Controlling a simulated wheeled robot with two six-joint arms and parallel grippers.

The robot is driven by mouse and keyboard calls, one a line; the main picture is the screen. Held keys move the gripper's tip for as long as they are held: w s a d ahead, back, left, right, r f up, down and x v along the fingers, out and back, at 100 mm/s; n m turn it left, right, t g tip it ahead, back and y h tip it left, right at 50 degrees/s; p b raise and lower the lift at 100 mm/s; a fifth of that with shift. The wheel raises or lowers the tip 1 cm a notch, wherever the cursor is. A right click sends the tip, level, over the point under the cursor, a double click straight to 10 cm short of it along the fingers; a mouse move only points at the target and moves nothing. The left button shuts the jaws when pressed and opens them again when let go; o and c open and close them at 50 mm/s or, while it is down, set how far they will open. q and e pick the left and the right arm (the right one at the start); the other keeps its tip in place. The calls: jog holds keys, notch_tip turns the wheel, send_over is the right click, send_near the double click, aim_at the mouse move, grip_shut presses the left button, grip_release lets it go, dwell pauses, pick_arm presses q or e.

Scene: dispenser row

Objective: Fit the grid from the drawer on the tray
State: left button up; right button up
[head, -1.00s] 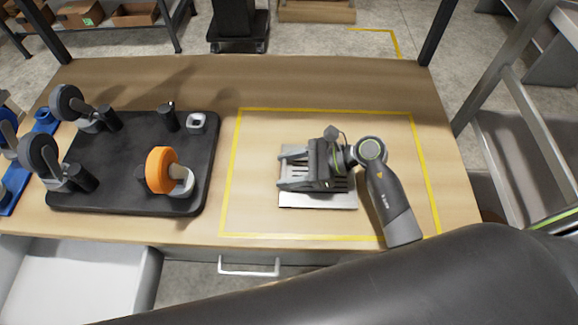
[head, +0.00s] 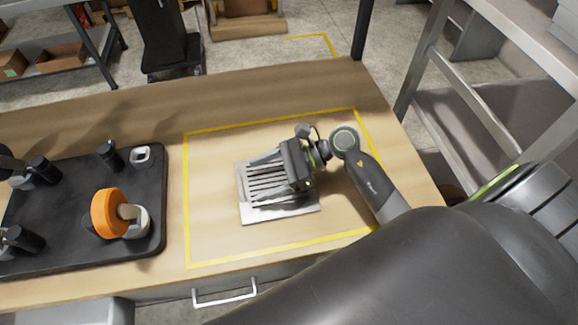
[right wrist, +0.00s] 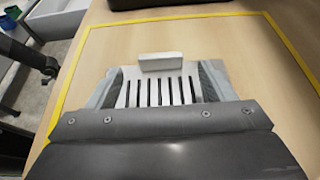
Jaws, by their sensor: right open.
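The grid (head: 268,180), a pale plate with several dark parallel slots, lies over the light tray (head: 285,217) inside the yellow outline. I cannot tell whether it is fully seated. My right gripper (head: 252,184) is low over it, open, with one finger at each side of the slots. In the right wrist view the slotted grid (right wrist: 160,92) shows between the two grey fingers, with a pale upright block (right wrist: 160,61) at its far edge. The gripper body hides the near part. My left gripper is not in view.
A black board (head: 75,240) with an orange wheel (head: 106,213) and dark posts stands to the left. A drawer handle (head: 225,297) is at the table's front. The wood within the yellow outline (head: 187,200) is otherwise clear. A grey rack stands at the right.

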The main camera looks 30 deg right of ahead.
jog(key=b+v, duration=0.1)
jog(key=v, duration=0.4)
jog(key=shift+s+d, duration=0.1)
jog(key=shift+d, duration=0.2)
jog(key=shift+s+d+r+b, duration=0.2)
jog(key=shift+d+r+b, duration=0.15)
jog(key=shift+d, duration=0.2)
